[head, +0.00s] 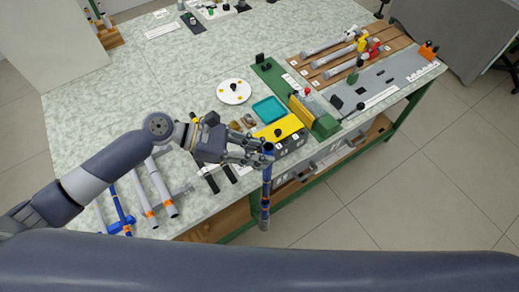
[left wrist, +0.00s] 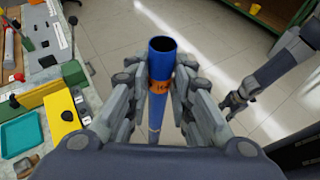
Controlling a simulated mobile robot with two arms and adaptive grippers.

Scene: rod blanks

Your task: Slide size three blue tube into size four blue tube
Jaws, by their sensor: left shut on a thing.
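My left gripper (head: 266,152) is shut on a blue tube (head: 267,165), held upright just off the table's front edge. In the left wrist view the same tube (left wrist: 161,58) stands between the fingers, with its open top end facing the camera and an orange, marked band below the rim. Its lower part shows more orange and a greyish end. Another blue tube (head: 118,207) with orange bands lies at the table's left front. The tubes' sizes are not readable. My right gripper (left wrist: 235,102) shows at the right of the left wrist view, apart from the tube; its jaw state is unclear.
Grey tubes (head: 160,188) with orange ends lie at the left front. A teal tray (head: 269,109), a yellow-topped box (head: 279,128) and a green fixture (head: 325,124) stand near my left gripper. Open floor (head: 360,210) lies beyond the table edge.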

